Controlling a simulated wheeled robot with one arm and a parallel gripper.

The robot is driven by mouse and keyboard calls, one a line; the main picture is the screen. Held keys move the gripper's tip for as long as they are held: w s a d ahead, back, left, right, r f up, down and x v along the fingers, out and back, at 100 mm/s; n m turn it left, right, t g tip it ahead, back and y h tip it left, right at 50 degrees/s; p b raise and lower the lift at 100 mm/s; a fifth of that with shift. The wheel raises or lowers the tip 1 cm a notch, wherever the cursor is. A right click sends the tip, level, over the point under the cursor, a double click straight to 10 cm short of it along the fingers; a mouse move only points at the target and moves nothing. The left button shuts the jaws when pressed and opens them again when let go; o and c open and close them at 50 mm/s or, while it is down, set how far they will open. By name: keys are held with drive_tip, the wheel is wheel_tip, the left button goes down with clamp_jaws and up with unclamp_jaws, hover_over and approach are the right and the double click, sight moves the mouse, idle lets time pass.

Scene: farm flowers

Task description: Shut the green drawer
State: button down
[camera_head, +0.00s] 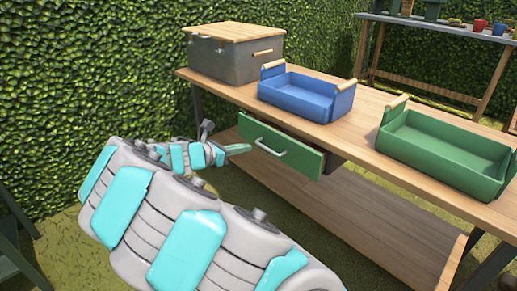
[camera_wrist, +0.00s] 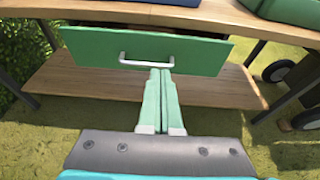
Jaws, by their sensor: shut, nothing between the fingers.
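The green drawer (camera_head: 280,146) sits under the wooden table top and stands partly open, with a dark gap behind its front. It has a pale bar handle (camera_head: 270,147). In the wrist view the drawer front (camera_wrist: 200,55) spans the upper part of the picture, with its handle (camera_wrist: 146,62) near the middle. My gripper (camera_head: 247,148) is shut and empty, its fingertips just in front of the drawer front. In the wrist view the closed fingertips (camera_wrist: 160,72) overlap the handle's right part; I cannot tell whether they touch it.
On the table (camera_head: 365,118) stand a grey box with a wooden lid (camera_head: 235,60), a blue tray (camera_head: 300,103) and a green tray (camera_head: 440,155). A lower wooden shelf (camera_head: 330,215) is bare. A hedge is behind; a second table with pots (camera_head: 440,30) stands farther back.

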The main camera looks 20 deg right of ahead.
approach(282, 134)
drive_tip(key=d+f, duration=0.1)
drive_tip(key=w+d+f, duration=0.1)
drive_tip(key=d+f, duration=0.1)
drive_tip(key=shift+w+d+f, duration=0.15)
drive_tip(key=shift+d, duration=0.1)
drive_tip(key=shift+w+d, duration=0.35)
drive_tip(key=shift+d, duration=0.45)
drive_tip(key=shift+w+d+p, duration=0.2)
drive_tip(key=shift+w+d, duration=0.05)
drive_tip(key=shift+d, duration=0.4)
drive_tip(key=shift+w+d+p, duration=0.15)
drive_tip(key=shift+w+d, duration=0.1)
drive_tip(key=shift+d, duration=0.45)
drive_tip(key=shift+w+d+p, duration=0.2)
drive_tip(key=shift+w+d, duration=0.1)
drive_tip(key=shift+d, duration=0.35)
drive_tip(key=shift+r, duration=0.2)
